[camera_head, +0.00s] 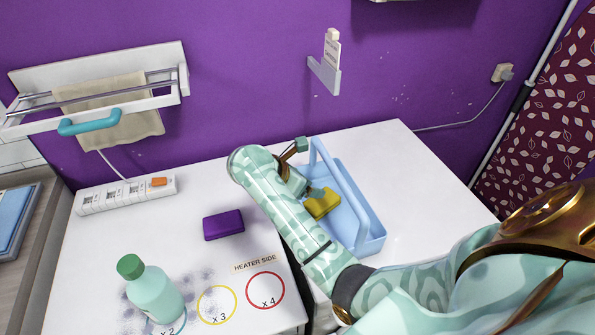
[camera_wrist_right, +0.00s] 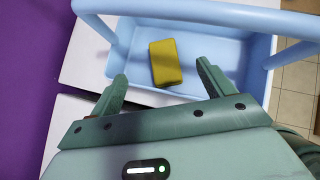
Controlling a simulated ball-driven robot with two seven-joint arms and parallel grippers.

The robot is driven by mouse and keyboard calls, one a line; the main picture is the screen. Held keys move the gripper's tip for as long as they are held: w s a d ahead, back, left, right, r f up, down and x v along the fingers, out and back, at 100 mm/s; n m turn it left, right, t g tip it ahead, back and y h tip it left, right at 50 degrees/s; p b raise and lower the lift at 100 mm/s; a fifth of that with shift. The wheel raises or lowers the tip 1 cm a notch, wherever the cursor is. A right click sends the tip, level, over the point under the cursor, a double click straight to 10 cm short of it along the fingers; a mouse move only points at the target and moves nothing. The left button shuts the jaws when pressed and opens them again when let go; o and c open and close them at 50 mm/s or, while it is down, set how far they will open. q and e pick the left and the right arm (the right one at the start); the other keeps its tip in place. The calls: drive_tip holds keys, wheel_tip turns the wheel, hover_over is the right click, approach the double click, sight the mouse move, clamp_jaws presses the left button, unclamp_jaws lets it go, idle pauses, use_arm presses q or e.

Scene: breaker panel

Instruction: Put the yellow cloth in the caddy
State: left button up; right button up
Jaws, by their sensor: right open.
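The yellow cloth (camera_head: 322,204) is a small folded block inside the light blue caddy (camera_head: 372,243). In the right wrist view the cloth (camera_wrist_right: 165,63) lies within the walls of the caddy (camera_wrist_right: 262,62), apparently on its floor. My right gripper (camera_head: 303,168) is over the caddy, partly hidden behind my forearm. In the right wrist view its two fingers (camera_wrist_right: 161,82) are spread apart with nothing between them, and the cloth is just beyond their tips. My forearm hides the caddy's left side in the head view. My left gripper is not in view.
The caddy's tall handle (camera_head: 343,190) arches close to my right gripper. A purple block (camera_head: 223,224), a green-capped bottle (camera_head: 153,290) and a power strip (camera_head: 127,195) are on the white counter at left. A rack with a beige towel (camera_head: 110,108) hangs above. The counter right of the caddy is clear.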

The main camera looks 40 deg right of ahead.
drive_tip(key=shift+v, duration=1.7)
